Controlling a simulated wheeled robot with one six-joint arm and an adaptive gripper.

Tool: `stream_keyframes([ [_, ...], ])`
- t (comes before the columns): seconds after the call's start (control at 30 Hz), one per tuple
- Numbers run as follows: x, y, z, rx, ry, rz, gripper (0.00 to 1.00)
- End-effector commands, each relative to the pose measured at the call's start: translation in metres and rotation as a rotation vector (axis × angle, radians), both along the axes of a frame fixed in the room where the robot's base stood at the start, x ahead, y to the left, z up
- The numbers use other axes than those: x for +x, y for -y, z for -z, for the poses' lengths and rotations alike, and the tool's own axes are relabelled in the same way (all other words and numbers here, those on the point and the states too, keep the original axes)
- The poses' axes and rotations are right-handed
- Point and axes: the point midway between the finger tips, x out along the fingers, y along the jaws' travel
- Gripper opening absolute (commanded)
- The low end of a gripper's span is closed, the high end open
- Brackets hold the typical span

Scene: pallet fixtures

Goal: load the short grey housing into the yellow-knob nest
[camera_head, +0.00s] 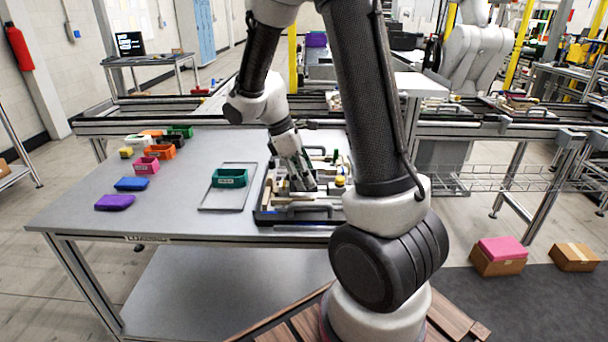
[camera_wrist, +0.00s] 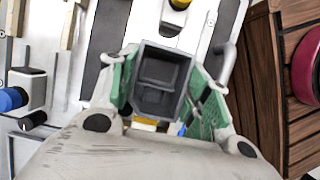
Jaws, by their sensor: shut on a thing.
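The grey housing (camera_wrist: 160,82) is a dark grey, open-topped box with an inner step in the wrist view. My gripper (camera_wrist: 163,90) is shut on it, with a green-padded finger on each side. The yellow knob (camera_wrist: 180,4) is at the top edge of the wrist view, just beyond the housing; it also shows in the head view (camera_head: 340,181), right of my gripper (camera_head: 300,182). The housing is over the fixture pallet (camera_head: 264,217). The nest floor is mostly hidden by the housing and my fingers, so I cannot tell whether the housing touches it.
A blue knob (camera_wrist: 12,98) and pale fixture blocks lie left in the wrist view. A dark handle (camera_head: 305,209) runs along the pallet's front. A green bin (camera_head: 230,177) stands left of the pallet. Several coloured bins sit farther left; the front left tabletop (camera_head: 160,215) is clear.

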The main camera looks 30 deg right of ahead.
Motion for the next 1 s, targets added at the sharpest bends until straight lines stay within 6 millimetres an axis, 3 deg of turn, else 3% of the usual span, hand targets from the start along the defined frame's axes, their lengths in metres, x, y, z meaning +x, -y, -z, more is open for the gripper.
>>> stream_keyframes([
  [0.67,0.000,0.000,0.016,-0.001,-0.001,-0.001,0.22],
  [0.7,0.000,0.000,0.017,0.000,0.000,0.000,0.50],
  [0.83,0.000,0.000,0.016,0.000,0.000,0.000,0.73],
  [1.0,0.000,0.000,0.016,0.000,0.000,0.000,0.73],
])
